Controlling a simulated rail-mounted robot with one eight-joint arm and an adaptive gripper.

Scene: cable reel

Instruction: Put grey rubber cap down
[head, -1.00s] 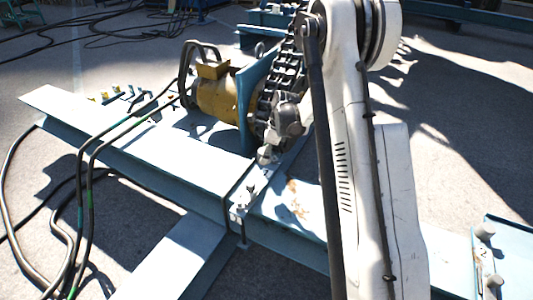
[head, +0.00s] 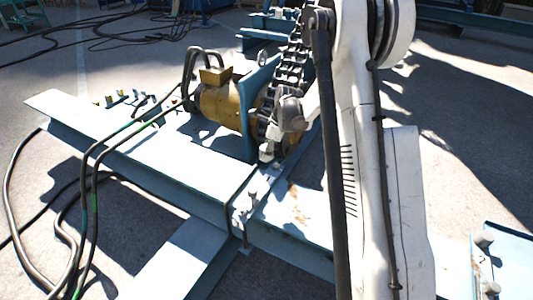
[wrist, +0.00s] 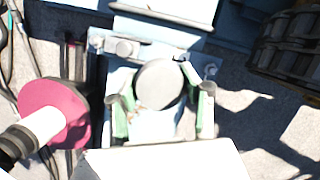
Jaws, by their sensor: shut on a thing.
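The grey rubber cap (wrist: 159,84) is a round, flat-topped disc in the wrist view. My gripper (wrist: 160,103) has its green-padded fingers on either side of it and is shut on it. Pale blue metal lies behind and below the cap; I cannot tell whether the cap touches it. In the head view my gripper (head: 267,152) is small and dark, just above the blue beam (head: 150,150) beside the chain; the held cap cannot be made out there.
A yellow motor (head: 222,102) and a chain (head: 290,70) stand close by my gripper. A bolted clamp (head: 243,208) crosses the beam. Black cables (head: 92,190) hang over its left part. A blue plate with grey knobs (head: 484,239) is at right. The wrist view shows a pink disc (wrist: 55,112).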

